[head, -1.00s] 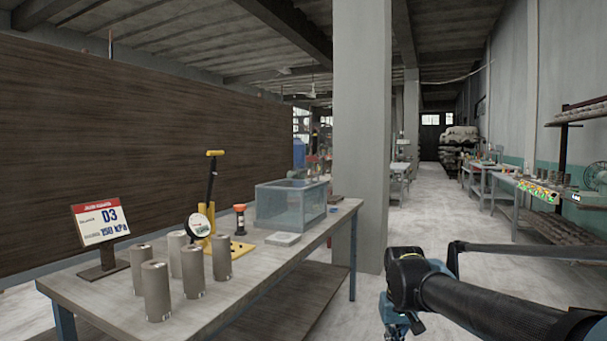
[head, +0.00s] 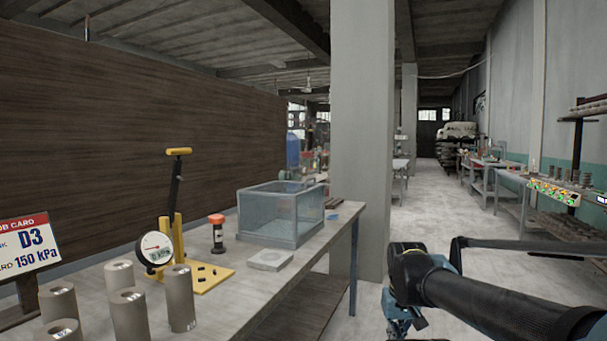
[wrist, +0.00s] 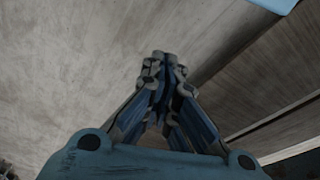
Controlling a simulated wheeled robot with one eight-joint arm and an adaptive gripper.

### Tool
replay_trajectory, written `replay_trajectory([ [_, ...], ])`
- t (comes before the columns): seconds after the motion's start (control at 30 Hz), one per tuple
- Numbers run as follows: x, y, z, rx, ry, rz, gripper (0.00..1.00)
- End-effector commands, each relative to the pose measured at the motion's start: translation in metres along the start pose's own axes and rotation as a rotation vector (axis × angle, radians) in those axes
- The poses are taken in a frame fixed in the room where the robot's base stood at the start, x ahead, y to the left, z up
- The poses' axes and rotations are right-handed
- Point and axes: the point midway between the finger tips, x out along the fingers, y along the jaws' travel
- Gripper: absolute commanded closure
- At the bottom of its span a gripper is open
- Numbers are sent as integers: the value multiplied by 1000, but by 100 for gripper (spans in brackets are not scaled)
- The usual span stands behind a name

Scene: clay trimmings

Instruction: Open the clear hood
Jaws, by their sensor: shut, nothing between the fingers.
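A clear, glass-like box (head: 282,214), which looks like the clear hood, stands near the far end of the workbench (head: 225,275) in the head view. Its frame is grey-blue; I cannot tell whether it has a lid or which side opens. My gripper (head: 398,329) hangs at the bottom right of the head view, beyond the bench's right edge and apart from the box. In the wrist view my gripper (wrist: 161,62) has its fingertips together with nothing between them. The box does not show in the wrist view.
On the bench are a yellow press with a dial gauge (head: 156,248), an orange-capped cylinder (head: 217,236), a flat grey block (head: 270,260), several grey cylinders (head: 180,300) and a D3 job card (head: 28,245). A pillar (head: 362,150) rises behind. The aisle floor (head: 440,215) at right is clear.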

Motion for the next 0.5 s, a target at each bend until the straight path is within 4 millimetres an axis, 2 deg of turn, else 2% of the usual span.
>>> replay_trajectory([
  [0.37, 0, 0, 0, 1, 0, 0, 100],
  [0.43, -6, -1, 4, 7, 20, -1, 100],
  [0.5, -8, -2, -6, 29, 45, -3, 100],
])
